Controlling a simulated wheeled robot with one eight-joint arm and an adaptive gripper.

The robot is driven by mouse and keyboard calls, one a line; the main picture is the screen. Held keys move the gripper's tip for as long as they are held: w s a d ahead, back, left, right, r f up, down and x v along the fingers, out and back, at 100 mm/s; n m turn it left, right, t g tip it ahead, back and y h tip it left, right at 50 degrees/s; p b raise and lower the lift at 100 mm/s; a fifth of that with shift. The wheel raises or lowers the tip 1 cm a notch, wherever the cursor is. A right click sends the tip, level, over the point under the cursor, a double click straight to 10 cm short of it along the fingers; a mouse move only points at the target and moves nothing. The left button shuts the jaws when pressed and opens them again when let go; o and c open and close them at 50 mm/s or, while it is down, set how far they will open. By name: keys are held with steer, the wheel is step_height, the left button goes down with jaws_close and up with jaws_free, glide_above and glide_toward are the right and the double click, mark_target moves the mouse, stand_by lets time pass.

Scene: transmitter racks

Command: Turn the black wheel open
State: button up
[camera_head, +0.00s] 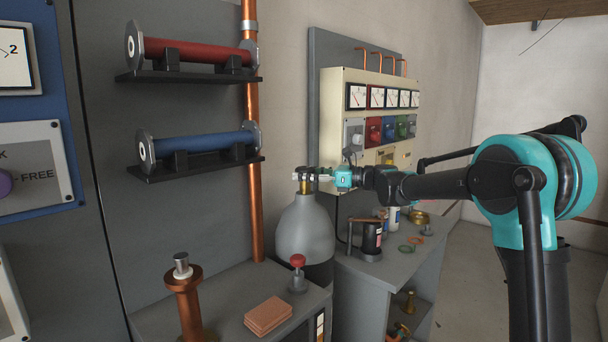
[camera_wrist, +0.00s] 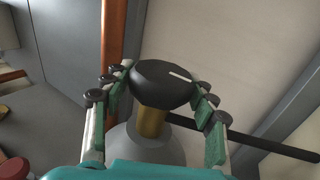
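The black wheel (camera_wrist: 162,84) is a round knob with a short white line on its top. It sits on a brass valve stem (camera_wrist: 152,122) above the grey gas cylinder (camera_head: 304,228). In the wrist view my gripper (camera_wrist: 163,86) has one finger at each side of the wheel, and both fingertips meet its rim, so it looks closed on it. In the head view my gripper (camera_head: 318,176) is at the cylinder's top, reaching in from the right, and hides most of the wheel there. The white line points right and slightly down in the wrist view.
A copper pipe (camera_head: 252,130) runs vertically just left of the cylinder. A meter panel (camera_head: 383,85) stands behind my arm. A bench (camera_head: 388,262) with small items is at right; a red-knobbed part (camera_head: 298,270) and copper plates (camera_head: 268,315) stand in front.

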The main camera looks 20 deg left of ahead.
steer(key=o, duration=0.3)
steer(key=w+d, duration=0.1)
steer(key=d, duration=1.1)
steer(key=s+d+f+n+t+h, duration=0.2)
steer(key=s+d+f+n+h, duration=0.4)
steer(key=d+f, duration=0.55)
steer(key=s+d+f+n+t+h, duration=0.3)
steer(key=s+d+f, duration=0.5)
steer(key=f, duration=0.6)
steer(key=s+d+f+n+h, duration=0.4)
steer(key=s+d+f, duration=0.3)
steer(key=d, duration=0.3)
steer(key=s+d+f+n+h, duration=0.4)
steer(key=s+d+f, duration=0.3)
steer(key=d, duration=0.3)
steer(key=shift+s+t+h, duration=0.15)
steer(key=shift+t+h, duration=0.25)
steer(key=shift+h, duration=0.1)
